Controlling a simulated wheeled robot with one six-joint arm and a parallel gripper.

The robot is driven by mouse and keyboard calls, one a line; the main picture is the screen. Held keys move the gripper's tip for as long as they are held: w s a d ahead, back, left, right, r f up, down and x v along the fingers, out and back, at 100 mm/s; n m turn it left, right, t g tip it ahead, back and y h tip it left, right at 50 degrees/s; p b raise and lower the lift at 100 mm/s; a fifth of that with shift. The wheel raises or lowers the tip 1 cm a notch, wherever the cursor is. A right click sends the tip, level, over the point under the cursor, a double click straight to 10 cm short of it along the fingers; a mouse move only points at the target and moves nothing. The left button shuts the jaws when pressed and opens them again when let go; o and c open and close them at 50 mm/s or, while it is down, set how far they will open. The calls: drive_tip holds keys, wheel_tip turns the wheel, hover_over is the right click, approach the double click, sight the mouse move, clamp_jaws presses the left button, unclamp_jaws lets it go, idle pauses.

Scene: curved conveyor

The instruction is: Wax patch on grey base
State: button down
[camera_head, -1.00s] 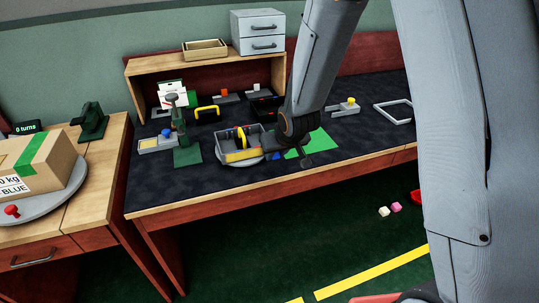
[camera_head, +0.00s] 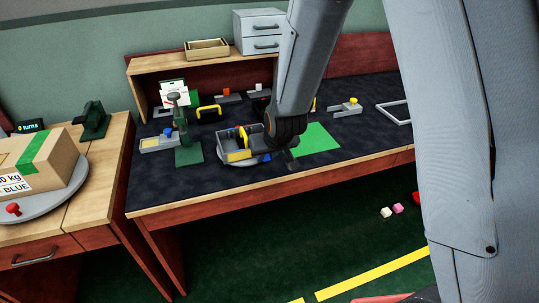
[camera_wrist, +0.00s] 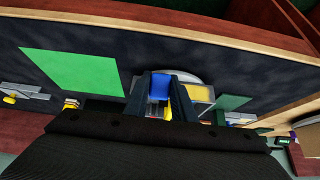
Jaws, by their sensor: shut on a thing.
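My gripper (camera_wrist: 160,77) is shut on a blue block (camera_wrist: 159,89), which sits between its two dark fingers in the wrist view. In the head view a small patch of the block's blue (camera_head: 266,157) shows beside the grey tray. The grey tray (camera_head: 222,146) has a yellow section and a yellow handle and stands on a round grey plate. In the wrist view the tray's yellow section (camera_wrist: 200,94) is just right of and behind the block. I cannot tell whether block and tray touch. I cannot tell which thing is the wax patch.
A green sheet (camera_head: 318,138) lies right of my gripper. A green press (camera_head: 183,135) stands left of the tray. A yellow arch (camera_head: 208,110) and small grey fixtures are behind. A shelf (camera_head: 137,88) backs the dark bench. The bench front is clear.

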drive_tip(key=s+d+p, duration=0.1)
drive_tip(key=s, duration=0.4)
drive_tip(key=shift+s+d+p, duration=0.35)
drive_tip(key=shift+s, duration=0.05)
idle(0.4)
drive_tip(key=s, duration=0.2)
drive_tip(key=shift+s+d+p, duration=0.4)
drive_tip(key=shift+w, duration=0.15)
idle(0.5)
drive_tip(key=shift+w+a+b, duration=0.15)
drive_tip(key=shift+w+a, duration=0.2)
drive_tip(key=shift+w, duration=0.9)
drive_tip(key=shift+w+a+b, duration=0.1)
drive_tip(key=shift+w+a, duration=0.3)
drive_tip(key=shift+w, duration=0.9)
drive_tip(key=shift+w+a+b, duration=0.15)
drive_tip(key=shift+w+a, duration=0.2)
drive_tip(key=shift+w, duration=0.9)
drive_tip(key=shift+w+a, duration=0.15)
drive_tip(key=shift+w, duration=0.25)
